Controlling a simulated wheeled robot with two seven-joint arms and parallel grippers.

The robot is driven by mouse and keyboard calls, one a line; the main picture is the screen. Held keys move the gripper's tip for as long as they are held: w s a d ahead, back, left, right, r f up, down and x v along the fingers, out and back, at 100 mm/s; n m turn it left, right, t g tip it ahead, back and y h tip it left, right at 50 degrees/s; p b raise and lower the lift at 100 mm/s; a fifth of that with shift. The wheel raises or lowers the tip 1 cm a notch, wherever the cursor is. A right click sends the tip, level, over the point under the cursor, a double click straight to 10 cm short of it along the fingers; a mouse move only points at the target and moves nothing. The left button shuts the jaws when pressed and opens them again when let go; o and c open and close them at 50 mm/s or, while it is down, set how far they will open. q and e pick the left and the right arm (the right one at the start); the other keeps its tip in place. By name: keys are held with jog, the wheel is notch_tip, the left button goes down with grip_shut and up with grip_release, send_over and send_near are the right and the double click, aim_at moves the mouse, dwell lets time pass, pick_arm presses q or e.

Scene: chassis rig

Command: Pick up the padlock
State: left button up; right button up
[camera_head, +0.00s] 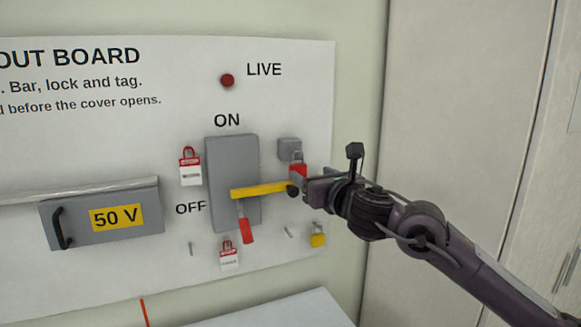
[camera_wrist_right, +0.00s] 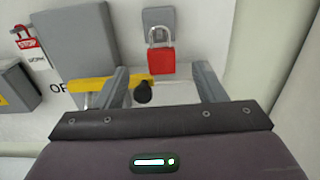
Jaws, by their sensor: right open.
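A red padlock (camera_head: 298,169) with a metal shackle hangs from a small grey block (camera_head: 289,148) on the board, right of the grey switch box. In the right wrist view the red padlock (camera_wrist_right: 162,62) shows whole, beyond and between the fingertips. My right gripper (camera_head: 302,186) is just below and right of it in the head view, open and empty; in the wrist view its two fingers (camera_wrist_right: 161,76) stand wide apart. A yellow bar (camera_head: 258,190) with a black knob (camera_wrist_right: 143,92) reaches between the fingers in the wrist view. My left gripper is not in view.
The grey switch box (camera_head: 231,165) has a red-handled lever (camera_head: 246,230). Red lock-and-tag pieces (camera_head: 190,167) hang left of and below it. A yellow padlock (camera_head: 318,238) hangs lower right, near a bare peg (camera_head: 289,232). A grey 50 V cover (camera_head: 75,222) is at left.

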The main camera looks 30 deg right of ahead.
aim_at(302, 165)
jog(key=w+p, duration=0.2)
jog(key=w, duration=0.1)
jog(key=w+r+p, duration=0.1)
jog(key=w, duration=0.1)
jog(key=shift+w+d+p, duration=0.15)
jog(key=shift+d+p, duration=0.05)
jog(key=shift+p, duration=0.1)
jog(key=shift+w+f, duration=0.3)
jog(key=shift+w, duration=0.35)
jog(key=shift+s, duration=0.1)
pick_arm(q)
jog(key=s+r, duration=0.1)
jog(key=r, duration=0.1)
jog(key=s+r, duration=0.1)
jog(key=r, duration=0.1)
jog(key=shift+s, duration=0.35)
pick_arm(e)
jog(key=c, duration=1.1)
